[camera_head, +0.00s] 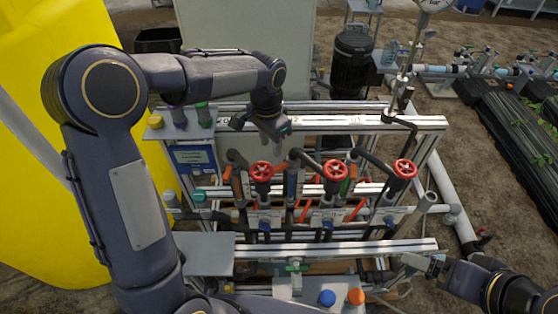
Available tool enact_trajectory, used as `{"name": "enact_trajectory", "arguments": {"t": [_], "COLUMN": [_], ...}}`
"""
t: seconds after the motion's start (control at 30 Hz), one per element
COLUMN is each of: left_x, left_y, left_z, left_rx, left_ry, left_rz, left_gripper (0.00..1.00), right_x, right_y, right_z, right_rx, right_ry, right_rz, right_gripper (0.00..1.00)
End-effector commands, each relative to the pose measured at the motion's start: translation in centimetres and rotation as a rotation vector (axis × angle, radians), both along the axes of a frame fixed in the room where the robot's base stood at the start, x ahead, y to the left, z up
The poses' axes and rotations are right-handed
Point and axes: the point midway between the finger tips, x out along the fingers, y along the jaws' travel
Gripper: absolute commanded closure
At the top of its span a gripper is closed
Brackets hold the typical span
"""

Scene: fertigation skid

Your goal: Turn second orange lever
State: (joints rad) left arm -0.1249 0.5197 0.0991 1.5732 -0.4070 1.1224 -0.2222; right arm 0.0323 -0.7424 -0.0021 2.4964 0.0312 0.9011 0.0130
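Two slim orange-red levers show low on the skid, one left of centre (304,210) and one farther right (356,210). They slant among the pipes below the red handwheels, and I cannot tell which one counts as second. My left gripper (276,133) hangs pointing down in front of the skid's top rail, above and between the left and middle handwheels, apart from the levers. Its finger gap is too small to make out. My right gripper (424,264) is at the lower right, pointing left near the lower rail's end; its fingers are unclear.
Red handwheels stand in a row: left (261,171), middle (333,170), right (405,168). Aluminium rails (340,249) cross the skid. A blue knob (327,298) and an orange knob (356,296) sit in front. A yellow tank (30,200) stands left, a dark pump (352,65) behind.

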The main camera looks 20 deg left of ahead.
Motion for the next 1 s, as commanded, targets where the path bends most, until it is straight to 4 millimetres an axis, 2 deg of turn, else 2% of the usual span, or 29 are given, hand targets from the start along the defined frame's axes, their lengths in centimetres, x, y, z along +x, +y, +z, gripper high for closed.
{"name": "enact_trajectory", "arguments": {"t": [0.1, 0.2, 0.33, 0.7, 1.0], "left_x": [1.5, 2.0, 2.0, 2.0, 2.0], "left_y": [-1.2, -1.6, -1.6, -1.6, -1.6], "left_z": [-1.7, -2.5, -3.8, -9.2, -10.1], "left_rx": [0.025, 0.035, 0.037, 0.035, 0.034], "left_ry": [0.023, 0.031, 0.034, 0.031, 0.029], "left_rz": [-0.050, -0.067, -0.070, -0.068, -0.067], "left_gripper": [0.64, 0.64, 0.64, 0.64, 0.64], "right_x": [0.0, 0.0, 0.0, 0.0, 0.0], "right_y": [0.0, 0.0, 0.0, 0.0, 0.0], "right_z": [0.2, 0.2, 0.2, 0.5, 0.6], "right_rx": [0.000, 0.000, 0.000, 0.000, 0.000], "right_ry": [0.000, 0.000, 0.000, 0.000, 0.000], "right_rz": [0.000, 0.000, 0.000, 0.000, 0.000], "right_gripper": [0.05, 0.05, 0.05, 0.05, 0.05]}}
